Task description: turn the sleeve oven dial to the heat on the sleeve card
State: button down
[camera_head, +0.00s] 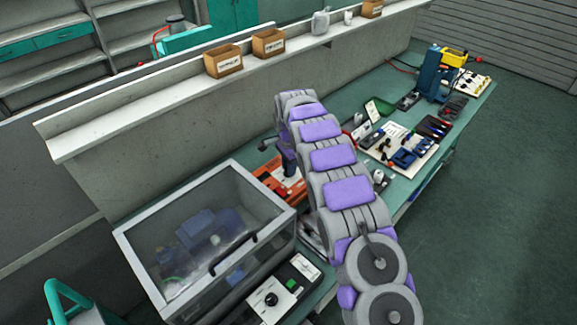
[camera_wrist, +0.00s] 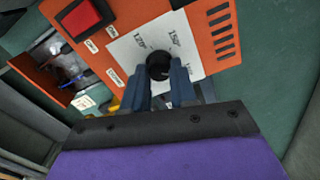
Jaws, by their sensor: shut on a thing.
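The sleeve oven (camera_wrist: 205,62) is an orange box, seen close in the wrist view. Its black round dial (camera_wrist: 158,60) sits on a white plate (camera_wrist: 126,54) with printed heat marks; one reads about 120 and another about 150. My gripper (camera_wrist: 159,78) is shut on the dial, one blue-grey finger on each side. The dial's pointer cannot be made out. In the head view the orange oven (camera_head: 267,176) is on the bench, partly hidden behind my arm. I cannot identify the sleeve card or read any heat on it.
A red square button (camera_wrist: 84,18) is on the oven's face, with dark vent slots opposite. A clear-lidded case (camera_head: 205,240) stands left of my arm in the head view. A white tool board (camera_head: 400,150) lies to its right. A ledge (camera_head: 130,120) runs behind the bench.

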jog(key=shift+s+a+n+p, duration=0.1)
jog(key=shift+a+n+p, duration=0.05)
jog(key=shift+n+p, duration=0.2)
jog(key=shift+r+n+p, duration=0.1)
jog(key=shift+n+p, duration=0.85)
jog(key=shift+p, duration=0.05)
jog(key=n+p, duration=0.2)
jog(key=shift+n, duration=0.3)
jog(key=n+p, duration=0.3)
jog(key=n, duration=0.3)
jog(key=n+p, duration=0.3)
jog(key=n, duration=0.3)
jog(key=shift+n, duration=0.3)
jog(key=n, duration=0.1)
jog(key=n+p, duration=0.1)
jog(key=n, duration=0.2)
jog(key=shift+s+f, duration=0.1)
jog(key=shift+f, duration=0.15)
jog(key=shift+n+p, duration=0.5)
jog(key=shift+n, duration=0.5)
